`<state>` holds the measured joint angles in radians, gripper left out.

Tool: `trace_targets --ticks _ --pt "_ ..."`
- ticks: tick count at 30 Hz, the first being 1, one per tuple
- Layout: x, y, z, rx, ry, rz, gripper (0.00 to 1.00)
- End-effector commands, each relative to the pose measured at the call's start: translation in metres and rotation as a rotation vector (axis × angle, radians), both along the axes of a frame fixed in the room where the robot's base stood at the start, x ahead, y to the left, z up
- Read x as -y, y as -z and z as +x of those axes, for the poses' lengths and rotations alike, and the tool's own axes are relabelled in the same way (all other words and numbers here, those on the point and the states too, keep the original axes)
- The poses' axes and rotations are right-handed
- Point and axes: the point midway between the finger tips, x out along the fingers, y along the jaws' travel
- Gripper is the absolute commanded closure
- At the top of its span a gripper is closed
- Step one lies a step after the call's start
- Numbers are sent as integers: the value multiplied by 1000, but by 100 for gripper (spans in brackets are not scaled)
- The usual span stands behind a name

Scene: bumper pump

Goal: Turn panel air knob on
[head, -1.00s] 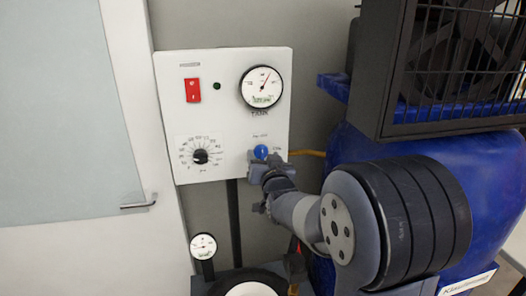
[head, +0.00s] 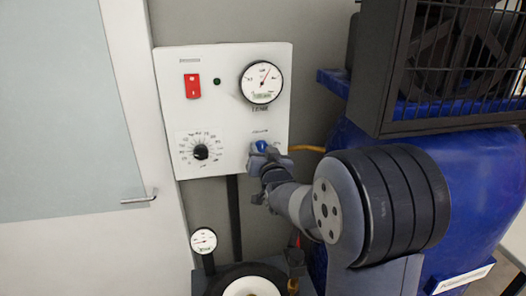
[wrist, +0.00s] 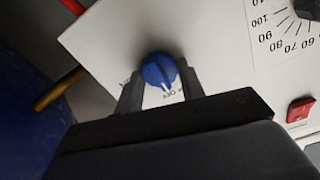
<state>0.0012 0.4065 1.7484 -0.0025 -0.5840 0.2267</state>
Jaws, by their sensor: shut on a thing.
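The white panel (head: 222,107) hangs on the wall and carries a blue air knob (head: 261,146) at its lower right. In the wrist view the knob (wrist: 160,72) is round, with a raised grip and a small white mark, and printed letters are partly hidden around it. My gripper (head: 262,158) is at the panel, with one finger on each side of the knob (wrist: 160,85). It is shut on the knob.
The panel also has a red switch (head: 192,86), a round gauge (head: 261,82) and a black dial (head: 200,152). A blue tank (head: 480,190) and a black fan cage (head: 450,65) stand close on the right. A second gauge (head: 203,241) is below.

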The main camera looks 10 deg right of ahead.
Motion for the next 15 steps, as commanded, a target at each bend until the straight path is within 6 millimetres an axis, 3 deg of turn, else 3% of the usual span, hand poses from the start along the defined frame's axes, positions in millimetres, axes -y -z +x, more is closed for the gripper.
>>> trace_targets --ticks 15 --pt "0 4 0 4 0 94 86"
